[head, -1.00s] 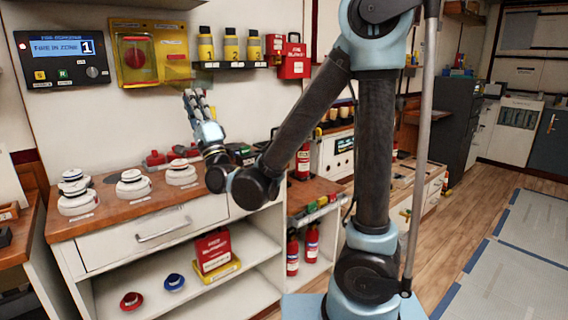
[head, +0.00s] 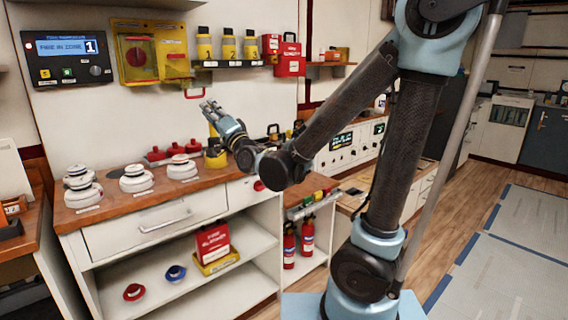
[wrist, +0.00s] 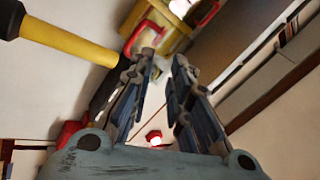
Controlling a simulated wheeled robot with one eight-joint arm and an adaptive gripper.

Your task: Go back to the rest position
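My gripper (head: 208,108) is raised above the back of the wooden counter, in front of the white wall. In the wrist view its two fingers (wrist: 164,62) stand apart, with nothing held between them. It is to the lower right of the yellow wall box (head: 137,53) with a red round button. A red handle (head: 195,93) hangs below that box's right part, just above the fingers and apart from them in the head view. My arm reaches left from my base, bent at the elbow.
A yellow object (head: 212,158) stands on the counter behind my wrist, partly hidden. White detectors (head: 136,178) sit on the counter's left. Yellow bottles (head: 228,46) stand on a wall shelf. Red extinguishers (head: 289,247) stand below at right. Floor at right (head: 470,190) is clear.

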